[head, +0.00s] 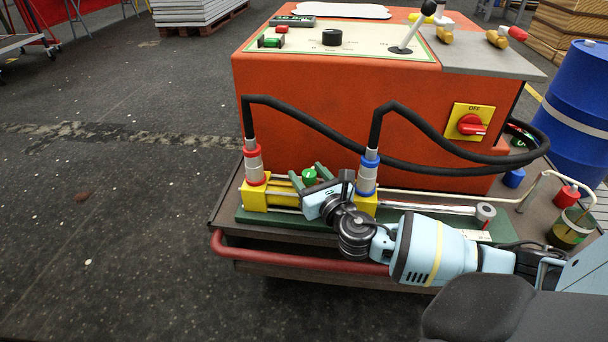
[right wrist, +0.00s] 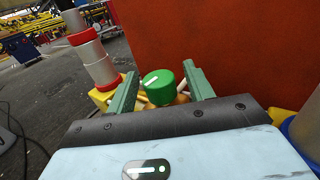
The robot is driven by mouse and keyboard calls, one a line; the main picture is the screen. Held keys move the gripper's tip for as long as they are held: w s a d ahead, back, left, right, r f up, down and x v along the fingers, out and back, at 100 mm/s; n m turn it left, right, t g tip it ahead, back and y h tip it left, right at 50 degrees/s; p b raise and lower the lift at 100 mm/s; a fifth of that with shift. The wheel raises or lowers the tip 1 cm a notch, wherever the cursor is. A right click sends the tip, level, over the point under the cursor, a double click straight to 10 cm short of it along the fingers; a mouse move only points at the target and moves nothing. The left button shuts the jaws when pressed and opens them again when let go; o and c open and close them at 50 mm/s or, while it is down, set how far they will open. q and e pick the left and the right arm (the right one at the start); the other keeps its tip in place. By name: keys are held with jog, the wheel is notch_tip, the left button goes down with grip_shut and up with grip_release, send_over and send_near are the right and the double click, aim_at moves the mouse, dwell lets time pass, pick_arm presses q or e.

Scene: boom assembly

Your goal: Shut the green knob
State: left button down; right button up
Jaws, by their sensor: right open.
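The green knob (head: 309,176) sits low at the front of the orange machine, on the yellow-ended cylinder assembly between the red-banded and blue-banded hose fittings. It also shows in the right wrist view (right wrist: 159,86), a round green cap with a white mark on top. My right gripper (head: 306,174) is open, its two green fingers (right wrist: 158,88) on either side of the knob with gaps visible. Whether either finger touches it cannot be told. The knob's lower part is partly hidden. My left gripper is not in view.
The orange machine (head: 330,115) stands close behind the knob. Black hoses (head: 300,122) loop down to the red-banded fitting (head: 253,163) and blue-banded fitting (head: 368,172). A red rail (head: 290,258) edges the cart. A blue barrel (head: 580,105) stands at right; the floor at left is clear.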

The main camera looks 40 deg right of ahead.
jog(key=shift+x, duration=0.8)
jog(key=c, duration=1)
jog(key=shift+o, duration=0.2)
jog(key=shift+r+m+h+p, duration=0.15)
jog(key=shift+m+h+p, duration=0.45)
jog(key=shift+h, duration=0.3)
jog(key=m+g+h+p, duration=0.1)
jog(key=m+h+p, duration=0.1)
jog(key=shift+s+d+g+h, duration=0.1)
jog(key=shift+g+h, duration=0.3)
jog(key=m+g+h+p, duration=0.1)
jog(key=m+g+h, duration=0.1)
jog(key=h, duration=0.1)
jog(key=shift+s+d, duration=0.1)
jog(key=shift+d, duration=0.05)
jog(key=shift+s+d+m+g+h+p, duration=0.1)
jog(key=shift+m+g+h+p, duration=0.15)
jog(key=shift+m+g+h, duration=0.4)
jog(key=shift+s+d+m+g+h+p, duration=0.1)
jog(key=shift+m+g+h+p, duration=0.1)
jog(key=shift+m+g+h, duration=0.45)
jog(key=shift+g, duration=0.3)
